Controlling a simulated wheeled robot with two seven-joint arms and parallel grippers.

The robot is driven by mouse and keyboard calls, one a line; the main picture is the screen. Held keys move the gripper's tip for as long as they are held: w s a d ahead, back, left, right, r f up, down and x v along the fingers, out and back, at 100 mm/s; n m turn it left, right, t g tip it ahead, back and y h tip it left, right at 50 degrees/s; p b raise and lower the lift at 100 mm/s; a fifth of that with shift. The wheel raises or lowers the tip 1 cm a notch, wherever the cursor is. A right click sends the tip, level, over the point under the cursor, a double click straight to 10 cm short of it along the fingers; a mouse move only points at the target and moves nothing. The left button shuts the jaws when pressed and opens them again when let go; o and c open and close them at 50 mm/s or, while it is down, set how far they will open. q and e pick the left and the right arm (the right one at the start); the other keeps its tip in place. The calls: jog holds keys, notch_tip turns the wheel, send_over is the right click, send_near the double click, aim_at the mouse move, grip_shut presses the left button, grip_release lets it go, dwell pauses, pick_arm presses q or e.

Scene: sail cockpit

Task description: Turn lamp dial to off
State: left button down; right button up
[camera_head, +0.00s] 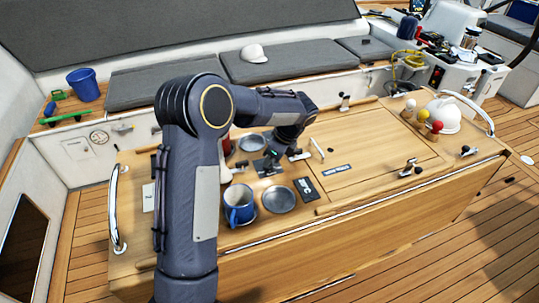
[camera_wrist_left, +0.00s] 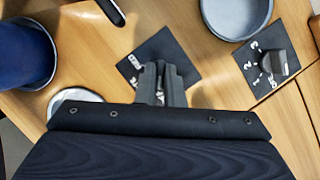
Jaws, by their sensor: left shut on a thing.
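In the head view my left gripper (camera_head: 271,163) reaches down over the wooden table, at a small dark plate. In the left wrist view my left gripper (camera_wrist_left: 161,78) is shut on the small lamp dial at this black square plate (camera_wrist_left: 183,62). The fingers hide most of the dial, and its pointing direction cannot be told. A second black plate (camera_wrist_left: 250,82) with a grey knob (camera_wrist_left: 274,63) and white numerals lies to the right in the wrist view, apart from the gripper. My right gripper is not in view.
A blue mug (camera_head: 238,210), a grey dish (camera_head: 279,200) and a black marked plate (camera_head: 306,190) sit close to the gripper. Another dish (camera_head: 251,143) is behind it. The table's middle right is mostly clear.

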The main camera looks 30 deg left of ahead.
pick_arm(q)
jog(key=shift+w+n+g+p, duration=0.1)
jog(key=shift+n+g+p, duration=0.25)
jog(key=shift+n, duration=0.75)
jog(key=c, duration=1.5)
grip_release()
jog(key=shift+c, duration=0.2)
jog(key=b+v, duration=0.1)
jog(key=v, duration=0.7)
jog(key=shift+a, duration=0.15)
